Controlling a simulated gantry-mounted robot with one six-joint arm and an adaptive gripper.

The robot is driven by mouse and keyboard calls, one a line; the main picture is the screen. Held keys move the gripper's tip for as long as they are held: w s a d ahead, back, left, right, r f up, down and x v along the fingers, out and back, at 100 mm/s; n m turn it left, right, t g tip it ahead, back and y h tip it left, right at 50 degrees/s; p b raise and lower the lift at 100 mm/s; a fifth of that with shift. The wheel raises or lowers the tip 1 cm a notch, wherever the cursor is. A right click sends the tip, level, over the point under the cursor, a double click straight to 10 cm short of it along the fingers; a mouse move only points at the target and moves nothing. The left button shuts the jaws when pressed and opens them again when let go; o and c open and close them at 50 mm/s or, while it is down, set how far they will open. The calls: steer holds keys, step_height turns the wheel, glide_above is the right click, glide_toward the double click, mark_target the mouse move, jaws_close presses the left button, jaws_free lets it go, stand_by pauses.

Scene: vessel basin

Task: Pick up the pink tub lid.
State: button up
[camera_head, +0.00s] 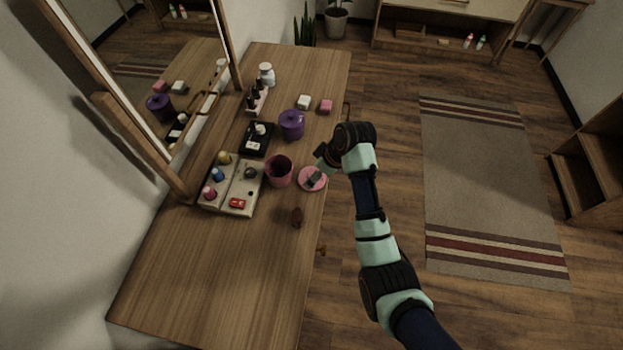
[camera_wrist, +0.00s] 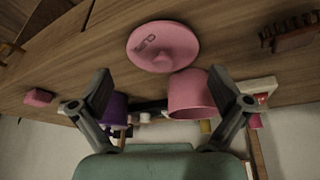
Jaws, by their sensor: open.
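The pink tub lid (camera_head: 313,178) is a round disc lying on the wooden table near its right edge, beside the open pink tub (camera_head: 279,171). In the wrist view the lid (camera_wrist: 163,46) shows whole, with dark lettering on it, and the tub (camera_wrist: 192,95) is just below it. My gripper (camera_head: 312,182) is above the lid in the head view and covers part of it. In the wrist view my gripper (camera_wrist: 161,92) has its two fingers spread wide with nothing held between them. I cannot tell whether a fingertip touches the lid.
A purple lidded tub (camera_head: 291,125) stands behind the pink tub. A tray (camera_head: 239,207) with small bottles lies to the left, and a brown hair clip (camera_head: 297,216) lies in front. Pink and white blocks (camera_head: 326,106) sit farther back. The table's front is clear.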

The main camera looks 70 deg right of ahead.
steer(key=x, duration=0.3)
steer(key=shift+a+f+b, duration=0.15)
steer(key=shift+b, duration=0.2)
steer(key=c, duration=1.2)
